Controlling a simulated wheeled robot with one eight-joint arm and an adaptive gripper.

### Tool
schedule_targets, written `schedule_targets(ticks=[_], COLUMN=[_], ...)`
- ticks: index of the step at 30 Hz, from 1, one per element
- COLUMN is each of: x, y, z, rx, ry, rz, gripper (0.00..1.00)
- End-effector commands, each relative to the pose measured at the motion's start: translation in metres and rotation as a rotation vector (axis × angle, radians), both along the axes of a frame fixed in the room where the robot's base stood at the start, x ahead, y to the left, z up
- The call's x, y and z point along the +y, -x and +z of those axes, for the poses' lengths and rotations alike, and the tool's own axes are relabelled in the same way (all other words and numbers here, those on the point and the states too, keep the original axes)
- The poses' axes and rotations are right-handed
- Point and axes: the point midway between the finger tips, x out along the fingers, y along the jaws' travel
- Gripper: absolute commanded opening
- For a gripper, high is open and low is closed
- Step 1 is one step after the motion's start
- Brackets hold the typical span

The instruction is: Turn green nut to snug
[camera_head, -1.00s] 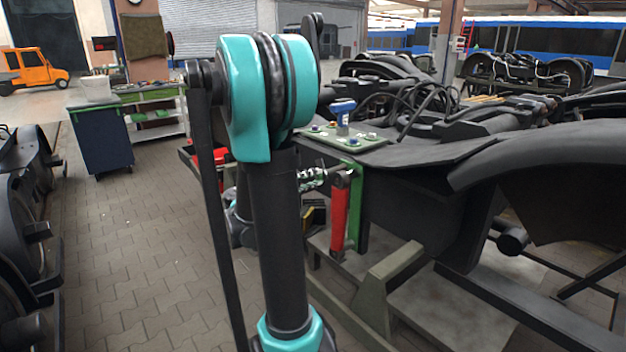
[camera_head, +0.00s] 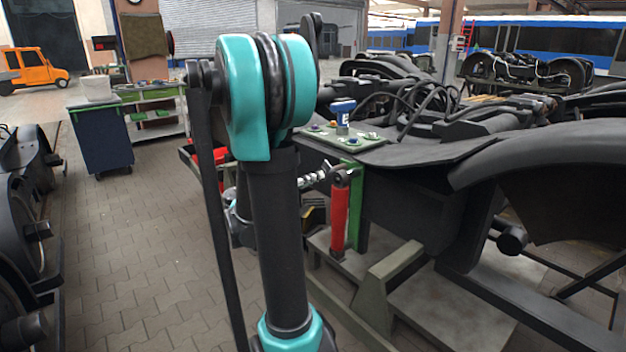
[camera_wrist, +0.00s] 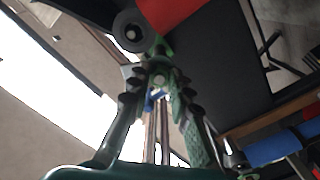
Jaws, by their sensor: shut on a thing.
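The green nut (camera_wrist: 159,77) shows as a small patch of green between my fingertips in the wrist view; the fingers cover most of it. My gripper (camera_wrist: 158,82) is closed around it from both sides. In the head view my gripper (camera_head: 313,178) reaches right from behind my arm to the upper end of a red damper (camera_head: 340,218). The nut cannot be made out there. The damper's dark round end (camera_wrist: 131,30) is just up and left of my fingertips in the wrist view. How tight the nut sits cannot be seen.
A green upright bracket (camera_head: 356,205) stands beside the damper on the dark bogie frame (camera_head: 410,205). A green tray (camera_head: 345,139) with a blue-and-white bottle (camera_head: 343,116) and small parts lies on top.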

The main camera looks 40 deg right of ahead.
Motion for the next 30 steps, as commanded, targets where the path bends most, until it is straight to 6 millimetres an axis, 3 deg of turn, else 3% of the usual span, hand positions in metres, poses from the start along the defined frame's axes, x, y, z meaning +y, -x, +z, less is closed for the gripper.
schedule_targets(ticks=[15,30], x=[0.0004,0.0004], y=[0.0002,-0.0003], z=[-0.0021,-0.0022], rx=[-0.467,-0.709], ry=[-0.041,-0.060], rz=[-0.002,-0.003], gripper=[0.00,0.00])
